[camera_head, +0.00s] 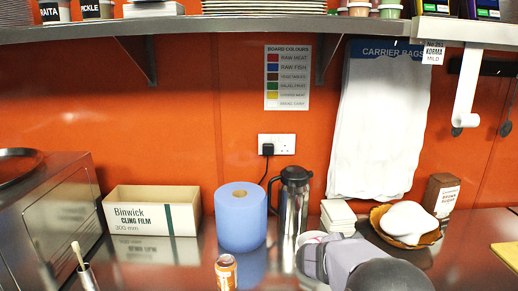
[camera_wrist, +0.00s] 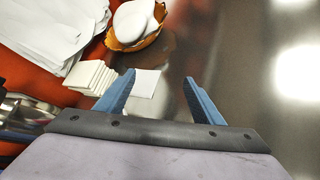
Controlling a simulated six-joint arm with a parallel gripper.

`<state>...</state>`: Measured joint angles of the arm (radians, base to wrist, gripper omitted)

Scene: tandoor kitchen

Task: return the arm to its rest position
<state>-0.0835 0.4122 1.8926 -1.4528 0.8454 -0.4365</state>
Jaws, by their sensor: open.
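My gripper (camera_wrist: 160,85) shows in the wrist view with its two blue fingers spread apart and nothing between them. It is over the steel counter, near a stack of white napkins (camera_wrist: 92,77) and a single white square (camera_wrist: 145,83) beside it. In the head view my grey arm reaches in at the lower right, in front of the counter (camera_head: 180,277). The fingertips are hidden behind the arm there.
A steel flask (camera_head: 292,200), blue paper roll (camera_head: 241,215), cling film box (camera_head: 152,211) and orange can (camera_head: 226,271) stand on the counter. A basket (camera_head: 436,238) with a white item (camera_head: 407,220) stands right of the napkin stack (camera_head: 337,214). A shelf (camera_head: 230,29) runs overhead.

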